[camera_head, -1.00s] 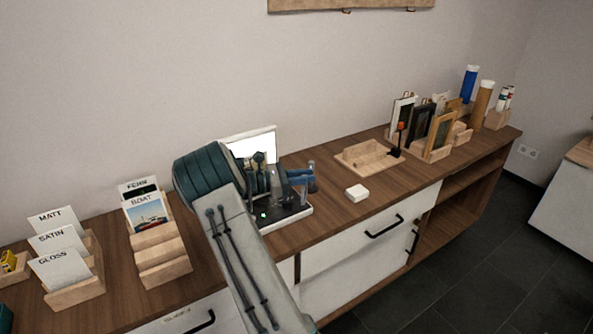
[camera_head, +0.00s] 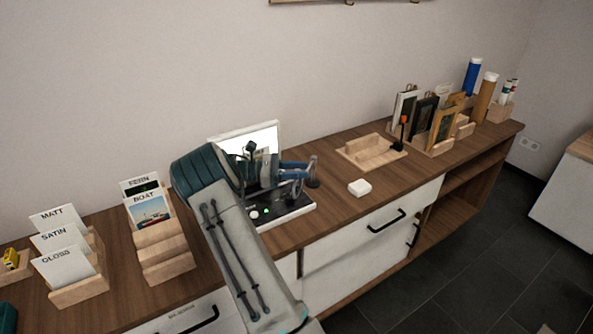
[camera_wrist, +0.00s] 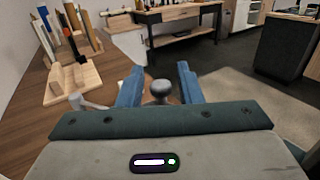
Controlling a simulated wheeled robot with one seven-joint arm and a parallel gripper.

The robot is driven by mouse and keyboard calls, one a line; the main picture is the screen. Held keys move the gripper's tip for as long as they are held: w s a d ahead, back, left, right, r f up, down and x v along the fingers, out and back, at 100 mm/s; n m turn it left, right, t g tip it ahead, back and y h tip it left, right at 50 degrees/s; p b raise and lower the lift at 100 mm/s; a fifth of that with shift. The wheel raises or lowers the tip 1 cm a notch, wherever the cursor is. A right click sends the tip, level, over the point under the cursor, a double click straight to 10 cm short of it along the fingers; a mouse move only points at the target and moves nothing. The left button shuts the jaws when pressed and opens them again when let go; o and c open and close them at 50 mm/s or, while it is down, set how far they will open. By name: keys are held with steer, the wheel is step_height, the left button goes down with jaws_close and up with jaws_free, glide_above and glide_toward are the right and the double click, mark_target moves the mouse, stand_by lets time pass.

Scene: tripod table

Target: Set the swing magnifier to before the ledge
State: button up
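The stand that seems to bear the swing magnifier has a dark base (camera_head: 290,212) and a bright white-framed panel (camera_head: 263,133) behind it. My gripper (camera_head: 302,170) is over the base, its blue fingers pointing right. In the wrist view my gripper (camera_wrist: 160,88) is open. A grey round-topped knob (camera_wrist: 161,88) shows between the fingers, with gaps on both sides. A grey upright post (camera_head: 313,172) stands just beyond the fingertips in the head view. My arm hides much of the stand; I cannot make out the lens or the ledge clearly.
A small white box (camera_head: 359,187) lies right of the stand. A wooden tray (camera_head: 372,152) and a rack of frames (camera_head: 430,148) are further right. Card holders (camera_head: 163,250) stand left. The counter's front edge is near; the wood between stand and tray is mostly clear.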

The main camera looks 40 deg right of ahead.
steer(key=b+v, duration=0.1)
steer(key=v, duration=1.2)
steer(key=shift+w+a, duration=0.25)
steer(key=shift+a, duration=0.05)
